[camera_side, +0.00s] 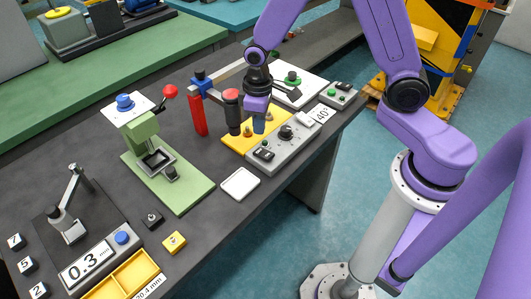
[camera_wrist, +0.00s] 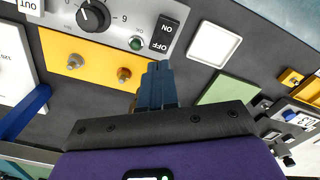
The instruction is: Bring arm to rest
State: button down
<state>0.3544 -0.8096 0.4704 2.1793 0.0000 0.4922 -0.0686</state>
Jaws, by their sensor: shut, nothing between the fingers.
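My gripper (camera_side: 259,126) has blue fingers that point down above the yellow plate (camera_side: 235,142), next to the grey control box (camera_side: 275,150). In the wrist view my gripper (camera_wrist: 157,84) shows its blue fingers closed together with nothing between them. The yellow plate (camera_wrist: 95,80) with two brass knobs lies beside the fingers in that view, and the grey control box (camera_wrist: 130,18) with a black dial and an ON/OFF switch is just beyond. I cannot tell whether the fingertips touch anything.
A red post (camera_side: 198,115) and a dark red-topped cylinder (camera_side: 232,112) stand left of my gripper. A green press (camera_side: 145,140) on a green base is further left. A white square pad (camera_side: 240,184) lies on the dark bench in front, with some bare bench around it.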

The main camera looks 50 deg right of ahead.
jog(key=s+d+r+n, duration=0.1)
jog(key=s+r, duration=0.3)
jog(key=s, duration=0.4)
jog(key=s+d+r+n, duration=0.1)
jog(key=s+r+n, duration=0.2)
jog(key=s, duration=0.4)
jog(key=s+d+r+n, duration=0.1)
jog(key=s+r+n, duration=0.1)
jog(key=s+r, duration=0.3)
jog(key=s, duration=0.3)
jog(key=shift+s+d+r+n, duration=0.25)
jog(key=shift+s+r+n, duration=0.05)
jog(key=shift+r, duration=0.05)
